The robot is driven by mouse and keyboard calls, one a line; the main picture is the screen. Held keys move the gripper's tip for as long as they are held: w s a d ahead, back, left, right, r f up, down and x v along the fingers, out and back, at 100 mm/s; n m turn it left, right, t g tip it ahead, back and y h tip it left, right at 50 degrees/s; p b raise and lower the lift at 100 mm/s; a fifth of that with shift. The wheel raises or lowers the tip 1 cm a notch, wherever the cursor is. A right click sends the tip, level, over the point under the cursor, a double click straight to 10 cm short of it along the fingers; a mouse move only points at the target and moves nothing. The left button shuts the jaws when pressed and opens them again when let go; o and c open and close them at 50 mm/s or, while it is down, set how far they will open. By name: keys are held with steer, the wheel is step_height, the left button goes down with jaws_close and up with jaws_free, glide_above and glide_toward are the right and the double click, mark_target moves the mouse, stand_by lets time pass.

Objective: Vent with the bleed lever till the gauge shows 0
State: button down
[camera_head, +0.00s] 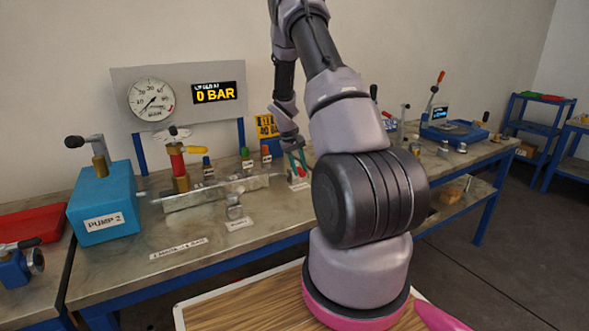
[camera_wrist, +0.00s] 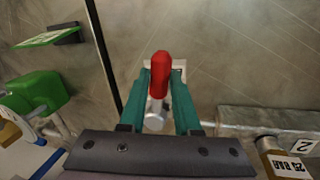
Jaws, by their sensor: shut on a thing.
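The round dial gauge (camera_head: 151,100) is on the grey back panel, its thin needle pointing to the lower left. The display (camera_head: 219,92) beside it reads 0 BAR. My gripper (camera_head: 297,160) is low over the bench, right of the manifold. In the wrist view my teal fingers (camera_wrist: 160,95) are on both sides of a red-handled lever (camera_wrist: 160,72) and shut on it. A silvery fitting (camera_wrist: 156,115) shows below the red grip. A small white plate lies behind the lever. In the head view the fingers and arm hide most of the lever.
A blue PUMP 2 box (camera_head: 103,203) with a black-knobbed lever stands at the left. A yellow sign (camera_head: 265,126) stands near my wrist. More equipment (camera_head: 452,132) is on the bench at the right.

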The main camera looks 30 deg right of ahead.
steer(key=shift+d+r+n+t, duration=0.1)
steer(key=shift+d+n+t, duration=0.2)
steer(key=shift+d+n, duration=0.65)
steer(key=shift+a+n, duration=0.1)
steer(key=shift+n, duration=0.15)
steer(key=c, duration=0.6)
jaws_free()
steer(key=v, duration=1)
steer(key=shift+a+r, duration=0.15)
steer(key=shift+r, duration=0.2)
